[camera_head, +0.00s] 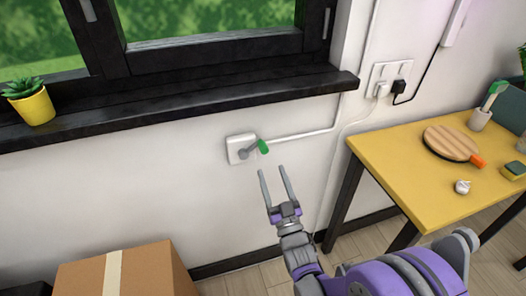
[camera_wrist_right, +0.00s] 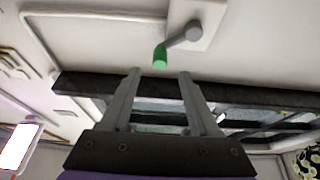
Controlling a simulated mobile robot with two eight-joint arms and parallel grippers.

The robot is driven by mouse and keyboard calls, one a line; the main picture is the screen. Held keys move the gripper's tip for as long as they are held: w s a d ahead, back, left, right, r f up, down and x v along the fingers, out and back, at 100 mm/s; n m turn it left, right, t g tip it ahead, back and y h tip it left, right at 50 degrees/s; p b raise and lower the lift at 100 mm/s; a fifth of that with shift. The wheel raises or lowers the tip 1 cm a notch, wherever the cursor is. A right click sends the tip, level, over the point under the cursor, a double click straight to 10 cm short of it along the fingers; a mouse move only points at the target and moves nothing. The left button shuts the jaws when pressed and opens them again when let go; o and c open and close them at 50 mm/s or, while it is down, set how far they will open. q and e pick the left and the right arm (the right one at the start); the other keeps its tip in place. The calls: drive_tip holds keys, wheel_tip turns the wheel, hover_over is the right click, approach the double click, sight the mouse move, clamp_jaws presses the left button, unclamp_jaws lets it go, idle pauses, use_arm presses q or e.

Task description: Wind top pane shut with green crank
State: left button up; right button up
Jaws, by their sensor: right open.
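The green crank handle (camera_head: 263,146) sticks out from a white wall plate (camera_head: 238,149) below the window sill, on a short grey arm. My right gripper (camera_head: 272,172) is open and empty, just below the crank and apart from it, fingers pointing up toward it. In the right wrist view the green handle (camera_wrist_right: 160,57) appears beyond the fingertips (camera_wrist_right: 158,72), roughly in line with the gap between them. The dark-framed window (camera_head: 200,30) shows only its lower part; the top pane is out of view. My left gripper is not in view.
A dark sill (camera_head: 170,108) juts out above the crank, with a yellow potted plant (camera_head: 35,107) on it. A cardboard box (camera_head: 150,272) stands below left. A yellow table (camera_head: 400,155) with a round board (camera_head: 451,143) stands right.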

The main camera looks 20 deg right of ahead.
sight(265, 153)
drive_tip(key=x, duration=0.9)
drive_tip(key=shift+w, duration=0.1)
drive_tip(key=shift+c, duration=0.4)
clamp_jaws()
idle(0.7)
